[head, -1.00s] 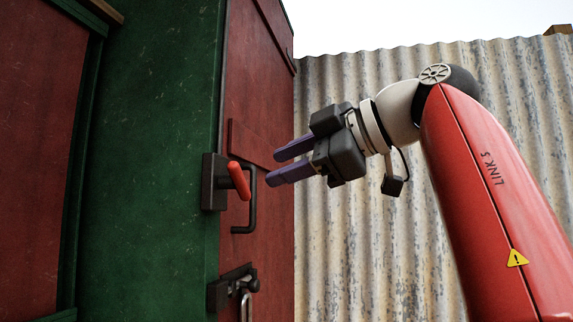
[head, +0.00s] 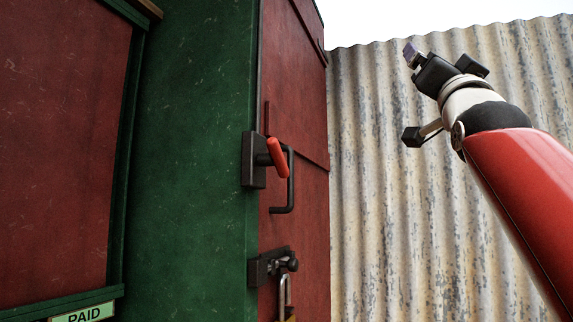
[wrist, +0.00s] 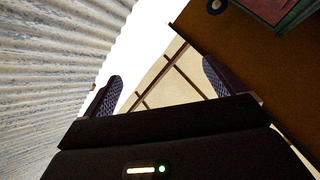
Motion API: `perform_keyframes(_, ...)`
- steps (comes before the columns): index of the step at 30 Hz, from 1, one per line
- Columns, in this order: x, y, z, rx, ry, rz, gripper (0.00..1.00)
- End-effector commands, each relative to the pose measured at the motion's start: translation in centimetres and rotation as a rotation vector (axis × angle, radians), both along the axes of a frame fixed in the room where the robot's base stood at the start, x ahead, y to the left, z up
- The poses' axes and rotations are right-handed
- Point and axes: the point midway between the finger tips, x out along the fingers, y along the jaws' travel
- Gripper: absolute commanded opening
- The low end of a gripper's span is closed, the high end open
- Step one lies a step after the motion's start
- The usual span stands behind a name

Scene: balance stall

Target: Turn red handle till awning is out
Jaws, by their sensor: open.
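The red handle (head: 277,158) sticks out from a dark mount (head: 252,160) on the edge of the green stall post (head: 195,160). It tilts, its top leaning left. My gripper (head: 411,54) is up and to the right, in front of the corrugated wall, well apart from the handle. In the wrist view my gripper (wrist: 163,85) shows two spread purple fingers with nothing between them. The red handle does not show there. A beige panel with brown bars (wrist: 172,82) lies beyond the fingers; I cannot tell whether it is the awning.
A black pull handle (head: 287,200) is on the red door (head: 300,225), close beside the red handle. A latch (head: 272,266) with a padlock (head: 285,298) sits below. A corrugated wall (head: 380,220) stands behind. A "PAID" sign (head: 84,313) is at lower left.

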Motion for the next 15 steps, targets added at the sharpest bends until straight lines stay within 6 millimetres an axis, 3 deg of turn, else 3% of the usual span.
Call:
perform_keyframes(1, 1.5, -0.1, -2.5, 0.054, 0.097, 0.048, 0.95)
perform_keyframes(4, 4.2, 1.3, -7.2, 0.123, 0.298, 0.185, 0.95)
perform_keyframes(7, 5.6, 4.6, -11.7, 0.139, 0.473, 0.371, 0.95)
perform_keyframes(11, 4.9, 10.4, -15.8, 0.090, 0.617, 0.666, 0.95)
perform_keyframes(15, 1.7, 15.7, -17.5, -0.003, 0.640, 0.967, 0.95)
